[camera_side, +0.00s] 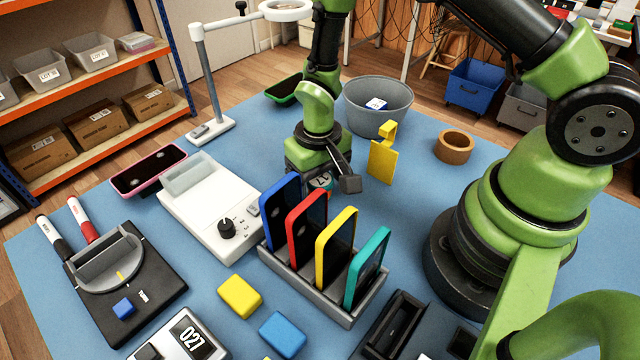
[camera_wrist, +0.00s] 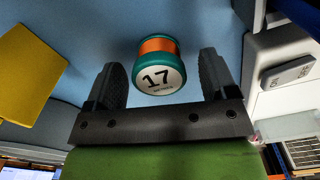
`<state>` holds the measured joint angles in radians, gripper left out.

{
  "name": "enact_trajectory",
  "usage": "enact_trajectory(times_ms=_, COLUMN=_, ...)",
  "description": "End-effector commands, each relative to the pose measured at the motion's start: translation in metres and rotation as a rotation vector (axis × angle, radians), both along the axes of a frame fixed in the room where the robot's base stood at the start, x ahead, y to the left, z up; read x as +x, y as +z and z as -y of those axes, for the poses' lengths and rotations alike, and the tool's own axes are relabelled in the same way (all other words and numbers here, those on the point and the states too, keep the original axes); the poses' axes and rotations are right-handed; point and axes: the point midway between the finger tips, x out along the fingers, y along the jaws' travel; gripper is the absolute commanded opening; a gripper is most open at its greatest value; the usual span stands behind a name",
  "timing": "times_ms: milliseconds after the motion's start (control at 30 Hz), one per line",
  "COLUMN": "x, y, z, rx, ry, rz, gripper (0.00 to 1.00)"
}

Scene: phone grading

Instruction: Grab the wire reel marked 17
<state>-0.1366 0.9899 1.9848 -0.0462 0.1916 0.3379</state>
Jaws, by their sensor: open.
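The wire reel marked 17 (camera_wrist: 158,66) has teal rims, an orange winding and a pale face with the black number. In the wrist view it lies between the two dark fingers of my gripper (camera_wrist: 164,80), with gaps on both sides. In the side view the reel (camera_side: 320,182) shows only partly, under my gripper (camera_side: 330,180) and behind the rack of phones.
A grey rack (camera_side: 300,283) holds several coloured phones in front. A white device (camera_side: 215,205) stands to the left. A yellow hooked piece (camera_side: 383,155), a grey bin (camera_side: 378,105) and a brown ring (camera_side: 454,147) are behind and right.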

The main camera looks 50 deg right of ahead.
Motion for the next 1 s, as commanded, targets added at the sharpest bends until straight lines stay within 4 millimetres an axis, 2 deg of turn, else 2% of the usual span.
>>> enact_trajectory(times_ms=33, x=0.000, y=0.000, z=0.000, rx=0.000, ry=0.000, rz=0.000, gripper=0.79)
enact_trajectory(times_ms=267, x=0.000, y=0.000, z=0.000, rx=0.000, ry=0.000, rz=-0.001, gripper=0.26)
enact_trajectory(times_ms=667, x=0.000, y=0.006, z=0.000, rx=0.000, ry=0.000, rz=0.000, gripper=0.25)
enact_trajectory(times_ms=833, x=0.001, y=0.027, z=0.000, rx=0.000, ry=0.000, rz=0.004, gripper=0.25)
enact_trajectory(times_ms=1000, x=0.001, y=0.060, z=0.000, rx=0.000, ry=0.001, rz=0.006, gripper=0.25)
